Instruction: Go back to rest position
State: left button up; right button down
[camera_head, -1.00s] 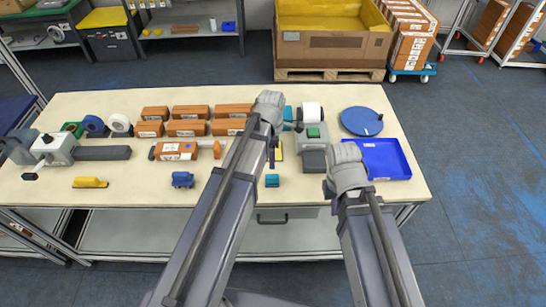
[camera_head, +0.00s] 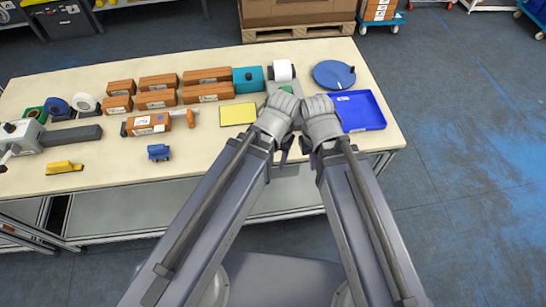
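My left gripper (camera_head: 283,150) is near the front edge of the table, right of the yellow pad. My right gripper (camera_head: 308,140) is close beside it on the right, in front of the blue tray. Both point away from the camera, and the wrist housings hide most of the fingers. I cannot tell whether either is open or shut, and no held object shows. The light wooden table (camera_head: 110,168) bears several brown boxes (camera_head: 157,99) in rows. One brown box with a white label (camera_head: 148,125) lies nearer, with an orange tool (camera_head: 187,117) at its right end.
The blue tray (camera_head: 375,124) and round blue disc (camera_head: 325,72) are at the right. A white roll (camera_head: 283,70), teal box (camera_head: 247,86) and yellow pad (camera_head: 238,114) are nearby. A small blue item (camera_head: 159,152) and yellow item (camera_head: 64,167) lie in front. Floor (camera_head: 460,150) is clear right.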

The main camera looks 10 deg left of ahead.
notch_tip(320, 180, down, 4)
jog(key=b, duration=0.4)
dwell(1.1)
